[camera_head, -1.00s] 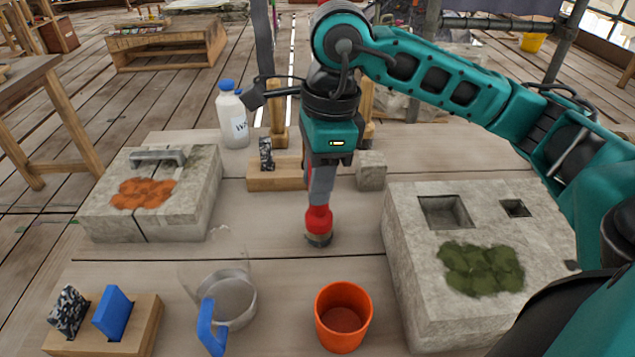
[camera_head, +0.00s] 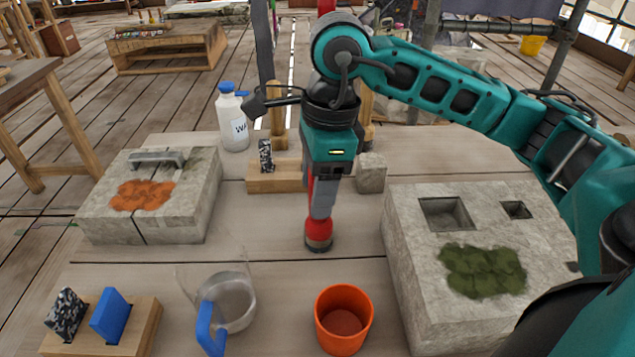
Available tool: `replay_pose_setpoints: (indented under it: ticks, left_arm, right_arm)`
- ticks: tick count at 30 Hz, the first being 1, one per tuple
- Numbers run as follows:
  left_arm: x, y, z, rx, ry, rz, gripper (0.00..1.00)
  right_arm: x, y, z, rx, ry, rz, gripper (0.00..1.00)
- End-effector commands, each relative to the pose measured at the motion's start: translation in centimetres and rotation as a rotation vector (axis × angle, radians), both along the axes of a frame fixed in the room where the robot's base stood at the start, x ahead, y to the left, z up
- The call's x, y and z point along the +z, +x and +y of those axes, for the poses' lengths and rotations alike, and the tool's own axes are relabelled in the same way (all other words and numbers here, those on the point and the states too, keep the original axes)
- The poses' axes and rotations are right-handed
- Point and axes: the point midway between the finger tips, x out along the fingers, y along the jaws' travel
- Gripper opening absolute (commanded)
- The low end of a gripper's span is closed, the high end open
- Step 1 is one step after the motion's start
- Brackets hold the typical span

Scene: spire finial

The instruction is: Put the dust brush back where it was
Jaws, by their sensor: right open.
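My right gripper (camera_head: 321,208) points straight down at the brush and is open. Its grey finger covers part of the red handle, and red shows to the left of the finger. Whether the fingers touch the handle cannot be told. My left gripper is not in view.
An orange cup (camera_head: 343,318) and a clear jug (camera_head: 232,300) with a blue handle stand in front. A stone block with square holes (camera_head: 420,270) is at right, a clamped stone block (camera_head: 190,215) at left. A wooden holder (camera_head: 265,179) and small stone cube (camera_head: 371,173) stand behind.

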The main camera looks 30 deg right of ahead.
Motion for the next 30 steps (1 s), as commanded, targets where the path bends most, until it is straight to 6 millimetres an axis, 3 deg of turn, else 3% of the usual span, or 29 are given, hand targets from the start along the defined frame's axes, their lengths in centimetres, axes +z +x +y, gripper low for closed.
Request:
replay_pose_setpoints:
  ticks: [5, 12, 18, 24, 30]
  left_arm:
    - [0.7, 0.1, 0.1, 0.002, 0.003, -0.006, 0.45]
    - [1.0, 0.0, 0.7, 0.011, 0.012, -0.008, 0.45]
    - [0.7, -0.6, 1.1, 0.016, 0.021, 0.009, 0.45]
    - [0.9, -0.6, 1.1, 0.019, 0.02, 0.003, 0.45]
    - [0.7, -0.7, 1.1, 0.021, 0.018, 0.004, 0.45]
  right_arm:
    - [2.1, 0.1, -0.2, -0.001, 0.001, -0.006, 0.57]
    - [7.5, -0.2, -0.7, 0.0, 0.001, -0.005, 0.57]
    - [10.9, -0.4, -1.2, 0.001, 0.0, -0.002, 0.57]
    - [12.2, -0.5, -1.4, 0.0, 0.001, 0.0, 0.57]
    - [12.2, -0.6, -1.4, 0.0, 0.0, 0.0, 0.57]
